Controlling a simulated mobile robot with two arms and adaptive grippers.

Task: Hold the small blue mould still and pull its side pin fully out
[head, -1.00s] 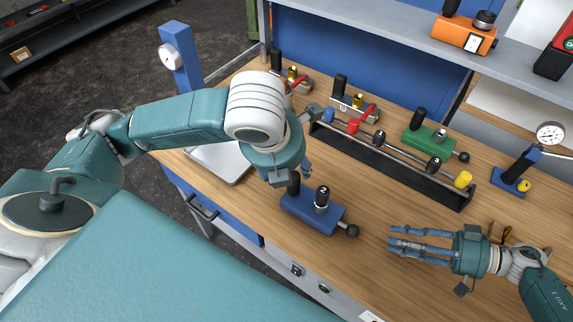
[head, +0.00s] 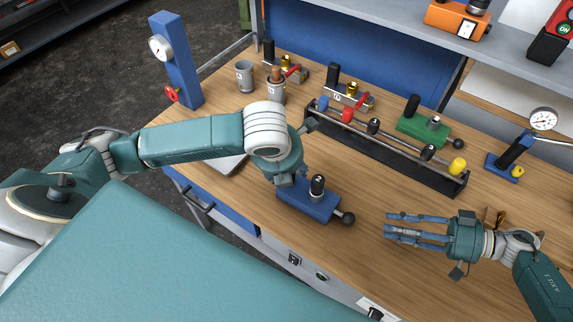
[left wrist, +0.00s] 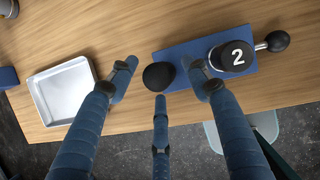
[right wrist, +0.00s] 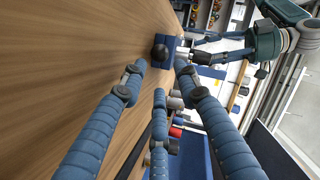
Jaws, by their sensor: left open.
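The small blue mould (head: 304,205) sits on the wooden bench near its front edge, with a black cap marked 2 (head: 317,186) on top. Its side pin (head: 347,218), a short rod with a black ball knob, sticks out of its right end; it also shows in the left wrist view (left wrist: 277,41). My left gripper (left wrist: 167,72) is open, its fingers spread around the mould's black upright handle (left wrist: 157,77); contact cannot be told. My right gripper (head: 390,228) is open and empty, right of the pin, fingers pointing toward it. The right wrist view shows the ball knob (right wrist: 160,52) ahead, beyond the fingertips.
A black rack (head: 390,155) with coloured knobs stands behind the mould, with a green mould (head: 422,129) beyond it. A dial gauge on a blue stand (head: 505,167) is at the right. A metal tray (left wrist: 62,91) lies beside the mould. Bench between the pin and my right gripper is clear.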

